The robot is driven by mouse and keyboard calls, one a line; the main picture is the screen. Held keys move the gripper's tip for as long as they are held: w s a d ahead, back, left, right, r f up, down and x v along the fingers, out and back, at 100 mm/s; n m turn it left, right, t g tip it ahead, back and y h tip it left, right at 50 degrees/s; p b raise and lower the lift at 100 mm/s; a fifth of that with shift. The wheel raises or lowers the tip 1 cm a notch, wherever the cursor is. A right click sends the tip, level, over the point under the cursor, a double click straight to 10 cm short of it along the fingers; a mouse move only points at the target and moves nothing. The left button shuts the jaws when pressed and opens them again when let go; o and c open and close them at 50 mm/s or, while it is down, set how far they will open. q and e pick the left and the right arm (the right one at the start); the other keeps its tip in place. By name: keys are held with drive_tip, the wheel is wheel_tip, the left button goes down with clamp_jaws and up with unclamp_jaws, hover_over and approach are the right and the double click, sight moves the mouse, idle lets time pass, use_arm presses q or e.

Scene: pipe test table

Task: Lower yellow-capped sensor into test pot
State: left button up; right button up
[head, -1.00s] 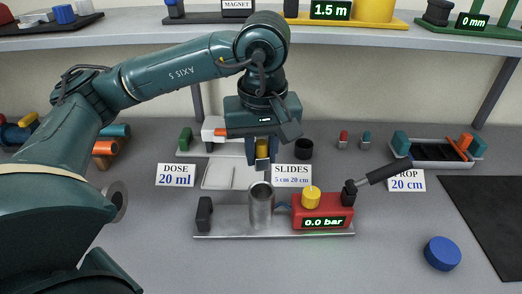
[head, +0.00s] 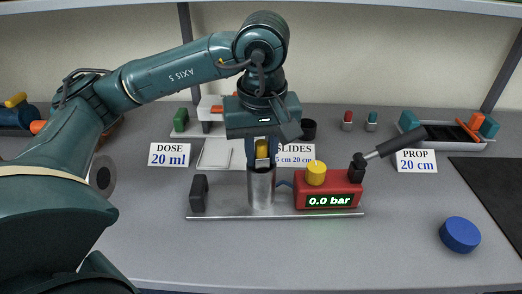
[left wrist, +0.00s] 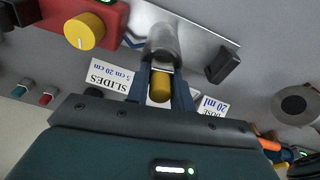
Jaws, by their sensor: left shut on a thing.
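My left gripper (head: 262,147) points down over the metal test pot and is shut on the yellow-capped sensor (head: 262,150). Only the yellow cap shows clearly between the fingers; its lower part is hidden. The upright grey test pot (head: 261,188) stands on a metal base plate (head: 235,213), and the fingertips are right at its rim. In the left wrist view, the yellow cap (left wrist: 161,87) sits between the two blue fingers, with the pot (left wrist: 163,43) just beyond. I cannot tell how deep the sensor's lower end is. My right gripper is not in view.
A red pump box (head: 330,190) with a yellow knob (head: 316,172) and a black lever (head: 402,141) stands right of the pot. A black block (head: 199,193) stands left. A blue disc (head: 460,234) lies at front right. The front table is clear.

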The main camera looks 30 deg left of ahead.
use_arm(q)
drive_tip(key=shift+s+f, duration=0.1)
drive_tip(key=shift+f, duration=0.4)
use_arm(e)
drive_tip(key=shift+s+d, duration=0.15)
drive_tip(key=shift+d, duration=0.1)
use_arm(q)
drive_tip(key=shift+d, duration=0.1)
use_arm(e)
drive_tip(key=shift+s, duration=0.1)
use_arm(q)
drive_tip(key=o, duration=0.9)
drive_tip(key=shift+s, duration=0.1)
drive_tip(key=shift+o, duration=0.7)
wheel_tip(320, 180, up, 13)
drive_tip(key=p, duration=0.3)
drive_tip(key=shift+s+d+f, duration=0.15)
drive_tip(key=shift+s+d, duration=0.25)
drive_tip(key=shift+s+r+p, duration=0.1)
drive_tip(key=shift+r+p, duration=0.2)
drive_tip(key=shift+r, duration=0.4)
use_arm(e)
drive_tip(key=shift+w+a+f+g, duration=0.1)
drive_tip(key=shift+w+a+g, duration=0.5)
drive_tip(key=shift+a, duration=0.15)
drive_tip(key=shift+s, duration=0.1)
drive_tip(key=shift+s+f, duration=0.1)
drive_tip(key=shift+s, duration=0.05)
